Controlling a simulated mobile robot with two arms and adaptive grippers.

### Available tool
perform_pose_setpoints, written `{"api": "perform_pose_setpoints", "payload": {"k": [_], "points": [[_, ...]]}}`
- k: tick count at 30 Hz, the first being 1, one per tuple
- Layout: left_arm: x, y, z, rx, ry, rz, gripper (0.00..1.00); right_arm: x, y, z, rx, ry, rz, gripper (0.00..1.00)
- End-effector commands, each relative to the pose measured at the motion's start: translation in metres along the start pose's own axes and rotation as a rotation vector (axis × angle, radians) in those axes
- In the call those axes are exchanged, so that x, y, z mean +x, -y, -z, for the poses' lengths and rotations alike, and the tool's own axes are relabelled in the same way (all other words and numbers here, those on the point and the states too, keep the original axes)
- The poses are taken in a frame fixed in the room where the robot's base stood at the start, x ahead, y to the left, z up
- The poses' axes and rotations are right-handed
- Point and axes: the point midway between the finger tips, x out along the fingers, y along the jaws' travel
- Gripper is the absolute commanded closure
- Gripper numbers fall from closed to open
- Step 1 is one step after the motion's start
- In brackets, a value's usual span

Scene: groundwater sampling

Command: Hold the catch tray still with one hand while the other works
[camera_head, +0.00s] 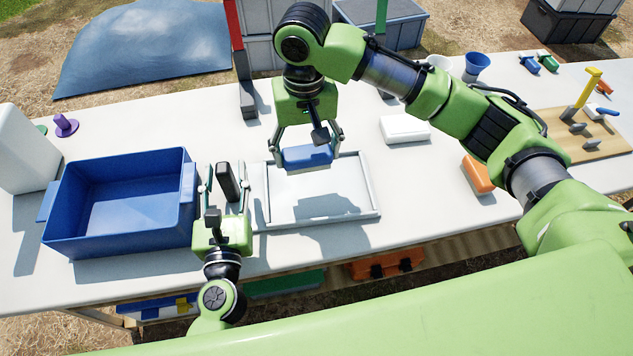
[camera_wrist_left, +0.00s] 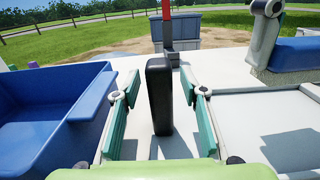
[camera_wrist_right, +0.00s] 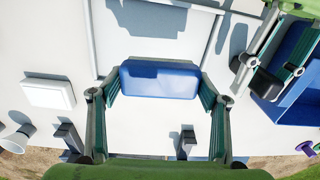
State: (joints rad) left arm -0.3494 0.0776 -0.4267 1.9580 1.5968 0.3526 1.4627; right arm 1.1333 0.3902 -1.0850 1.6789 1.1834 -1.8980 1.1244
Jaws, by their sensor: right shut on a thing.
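The pale grey catch tray (camera_head: 318,213) lies flat in the middle of the white table. My right gripper (camera_head: 307,150) is shut on a blue block (camera_wrist_right: 160,80), its ends between the fingers, held above the tray's far part; the block's shadow falls on the tray floor. My left gripper (camera_head: 226,190) is open at the tray's left side. A black upright block (camera_wrist_left: 160,95) stands between its fingers, with gaps on both sides in the left wrist view. Whether this block joins the tray I cannot tell.
A large blue bin (camera_head: 120,205) stands just left of my left gripper. A red post (camera_head: 236,30) on a dark foot rises behind. A white box (camera_head: 404,129) and an orange block (camera_head: 478,174) lie right of the tray, beside my right arm.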

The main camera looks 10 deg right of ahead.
Motion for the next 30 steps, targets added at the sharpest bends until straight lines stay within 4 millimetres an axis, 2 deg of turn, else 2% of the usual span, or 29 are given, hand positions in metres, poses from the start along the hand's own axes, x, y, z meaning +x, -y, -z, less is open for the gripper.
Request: {"api": "perform_pose_setpoints", "payload": {"k": [5,8,21,25,30], "points": [[-0.004,0.0,0.001,0.001,-0.001,0.0,0.61,0.0,0.0,0.0,0.0,0.0,0.0,0.51],[-0.014,0.0,0.001,0.002,-0.003,0.0,0.61,0.0,0.0,0.0,0.0,0.0,0.0,0.51],[-0.1,0.0,0.001,0.003,-0.003,0.003,0.61,0.0,0.0,0.0,0.0,0.0,0.0,0.51],[-0.114,0.0,0.001,0.002,-0.002,0.001,0.61,0.0,0.0,0.0,0.0,0.0,0.0,0.51],[-0.12,0.0,0.0,-0.001,0.0,0.0,0.61,0.0,0.0,0.0,0.0,0.0,0.0,0.51]]}}
